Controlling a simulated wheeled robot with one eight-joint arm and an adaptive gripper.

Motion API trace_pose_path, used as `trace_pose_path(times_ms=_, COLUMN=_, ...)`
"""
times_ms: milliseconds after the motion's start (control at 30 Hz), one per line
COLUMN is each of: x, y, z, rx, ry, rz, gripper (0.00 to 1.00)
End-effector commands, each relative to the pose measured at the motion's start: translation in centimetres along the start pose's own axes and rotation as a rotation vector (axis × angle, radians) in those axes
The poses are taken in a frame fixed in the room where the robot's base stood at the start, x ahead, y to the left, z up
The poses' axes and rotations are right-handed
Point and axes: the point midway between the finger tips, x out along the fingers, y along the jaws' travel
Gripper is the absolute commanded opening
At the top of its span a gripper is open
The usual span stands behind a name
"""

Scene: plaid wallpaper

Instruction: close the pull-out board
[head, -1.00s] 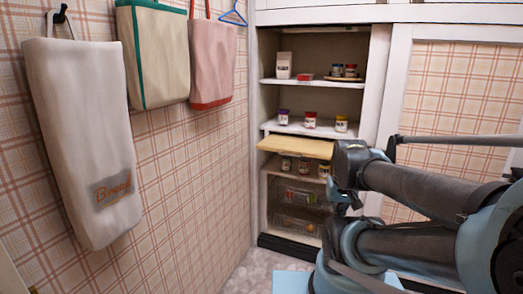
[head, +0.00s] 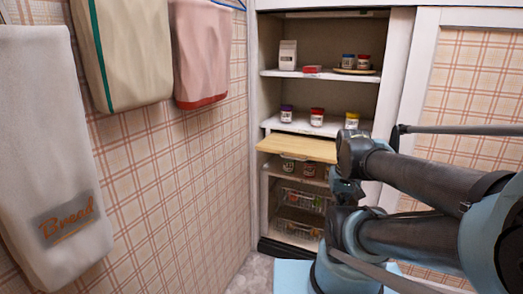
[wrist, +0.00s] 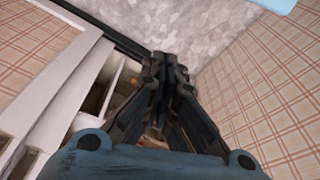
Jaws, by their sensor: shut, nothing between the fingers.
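The pull-out board (head: 297,147) is a pale wooden slab in the cupboard, level with the arm's wrist in the head view. Its front edge sticks out past the shelves above and below it. My arm hides its right end. In the wrist view, my gripper (wrist: 165,58) is shut and empty, with its fingers together and pointing towards the floor. In the head view my gripper is mostly hidden behind my arm links, so I cannot tell whether it touches the board.
Shelves (head: 320,76) above the board hold jars and a bag. Jars and wire baskets (head: 300,199) sit below it. Cloth bags and a "Bread" bag (head: 50,140) hang on the plaid wall at left. Pale floor (wrist: 215,40) is clear.

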Motion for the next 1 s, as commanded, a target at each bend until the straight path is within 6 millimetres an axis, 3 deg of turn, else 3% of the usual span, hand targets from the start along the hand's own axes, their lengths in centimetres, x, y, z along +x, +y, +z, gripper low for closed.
trace_pose_path(times_ms=233, x=-0.7, y=-0.1, z=0.6, rx=-0.014, ry=0.01, rz=0.001, gripper=0.0)
trace_pose_path(times_ms=367, x=-1.6, y=-0.2, z=-0.7, rx=-0.115, ry=0.011, rz=0.008, gripper=0.0)
trace_pose_path(times_ms=667, x=-5.8, y=-2.6, z=-8.2, rx=-0.714, ry=0.002, rz=0.052, gripper=0.0)
trace_pose_path(times_ms=1000, x=-8.8, y=-9.1, z=-17.7, rx=-1.466, ry=-0.021, rz=0.115, gripper=0.0)
